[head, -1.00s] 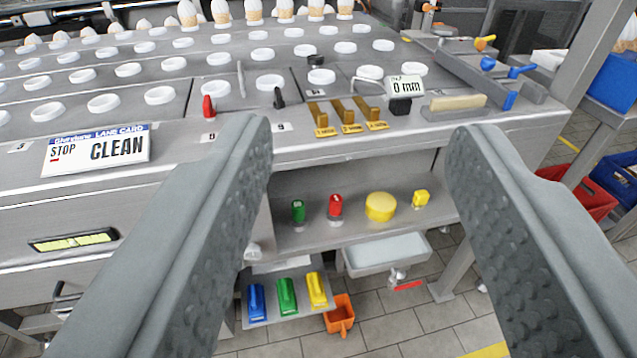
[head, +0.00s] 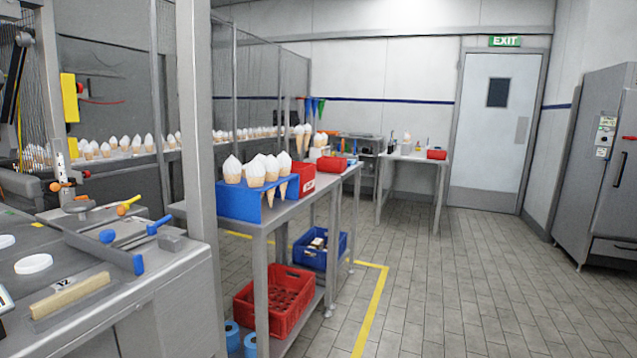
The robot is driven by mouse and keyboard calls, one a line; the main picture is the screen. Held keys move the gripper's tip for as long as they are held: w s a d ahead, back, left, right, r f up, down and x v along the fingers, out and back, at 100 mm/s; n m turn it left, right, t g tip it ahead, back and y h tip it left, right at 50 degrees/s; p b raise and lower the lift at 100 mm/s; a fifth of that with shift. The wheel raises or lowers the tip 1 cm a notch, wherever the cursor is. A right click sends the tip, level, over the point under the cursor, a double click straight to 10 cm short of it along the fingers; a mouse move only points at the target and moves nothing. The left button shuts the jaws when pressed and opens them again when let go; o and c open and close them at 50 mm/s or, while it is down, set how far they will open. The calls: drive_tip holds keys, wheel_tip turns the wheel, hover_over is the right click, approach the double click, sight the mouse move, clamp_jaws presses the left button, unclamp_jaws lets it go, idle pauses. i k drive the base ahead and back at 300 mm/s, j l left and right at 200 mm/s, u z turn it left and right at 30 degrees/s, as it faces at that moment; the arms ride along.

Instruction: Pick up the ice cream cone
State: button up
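Several ice cream cones (head: 256,174) with white tops and tan wafers stand in a blue rack (head: 238,203) on a grey metal table left of centre. Farther back, more cones (head: 303,139) stand near the far end of the tables. Another row of cones (head: 122,146) runs along a line behind the mesh at the left. My gripper does not show in the head view, so its fingers and anything between them cannot be seen.
A grey post (head: 197,120) rises left of the rack. A workbench (head: 160,262) with tools fills the lower left. Red crate (head: 274,302) and blue crate (head: 319,246) sit below the tables. The tiled floor (head: 450,290) at right is open, before a door (head: 493,130).

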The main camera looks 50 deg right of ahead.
sight(285, 162)
drive_tip(key=l+z, duration=0.1)
drive_tip(key=l, duration=1.15)
drive_tip(key=l+z, duration=0.15)
drive_tip(key=l, duration=1.15)
drive_tip(key=l+z, duration=0.1)
drive_tip(key=l, duration=1.15)
